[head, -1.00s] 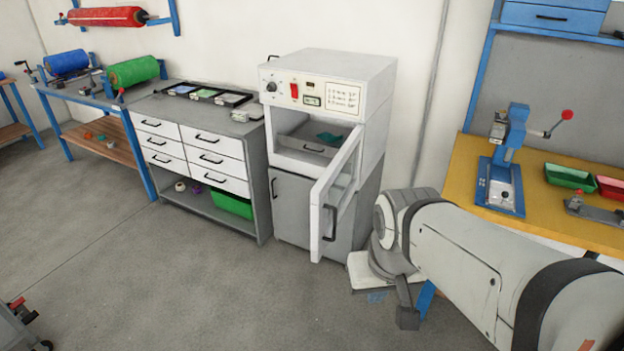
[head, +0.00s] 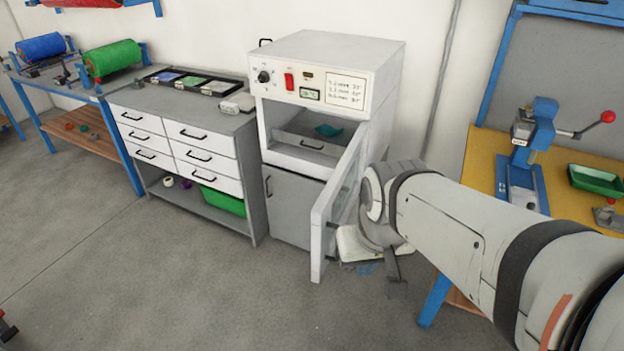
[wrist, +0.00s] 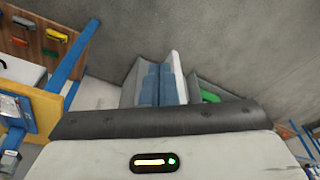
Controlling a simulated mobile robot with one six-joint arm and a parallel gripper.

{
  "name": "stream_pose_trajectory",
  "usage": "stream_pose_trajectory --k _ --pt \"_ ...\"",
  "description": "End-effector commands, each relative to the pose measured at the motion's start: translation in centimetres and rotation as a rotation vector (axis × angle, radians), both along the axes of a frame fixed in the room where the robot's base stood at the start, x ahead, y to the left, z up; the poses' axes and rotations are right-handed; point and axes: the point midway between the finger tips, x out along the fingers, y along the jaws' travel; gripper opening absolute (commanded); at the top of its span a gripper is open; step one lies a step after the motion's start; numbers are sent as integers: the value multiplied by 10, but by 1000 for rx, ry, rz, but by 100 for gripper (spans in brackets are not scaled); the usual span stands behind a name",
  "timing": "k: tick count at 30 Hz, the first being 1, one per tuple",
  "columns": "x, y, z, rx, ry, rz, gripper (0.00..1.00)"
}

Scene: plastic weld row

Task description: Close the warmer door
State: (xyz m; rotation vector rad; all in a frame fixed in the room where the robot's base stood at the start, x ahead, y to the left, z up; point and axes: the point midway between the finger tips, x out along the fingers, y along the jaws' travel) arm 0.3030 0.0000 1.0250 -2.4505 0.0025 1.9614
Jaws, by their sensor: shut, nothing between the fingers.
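The warmer (head: 330,58) is a white-grey cabinet with a control panel and an open upper chamber. Its door (head: 345,190) stands open, swung outward from the right side of the chamber, with a window and a dark handle (head: 331,222). My gripper (head: 367,268) is low, to the right of the door and partly hidden by my arm. I cannot tell whether it touches the door. Its blue-padded fingers are together and empty in the wrist view (wrist: 158,76), pointing away over the grey floor.
A teal item (head: 328,130) lies in the warmer's chamber. A drawer unit (head: 205,135) stands left of the warmer. A yellow workbench (head: 480,165) with a blue press (head: 530,150) stands at right, near my arm. The floor (head: 180,290) in front is clear.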

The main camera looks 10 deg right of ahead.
Motion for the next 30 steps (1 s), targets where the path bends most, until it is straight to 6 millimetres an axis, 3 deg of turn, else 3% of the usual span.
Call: stream_pose_trajectory --k 5,11,21,27,30 --pt "13 5 -11 103 67 -158 0" --pt "53 -2 -40 389 238 -665 0" --pt "135 -60 -100 869 505 -1578 0" --pt "155 -90 -122 1016 579 -1847 0" --pt "160 -94 -127 1042 593 -1891 0"
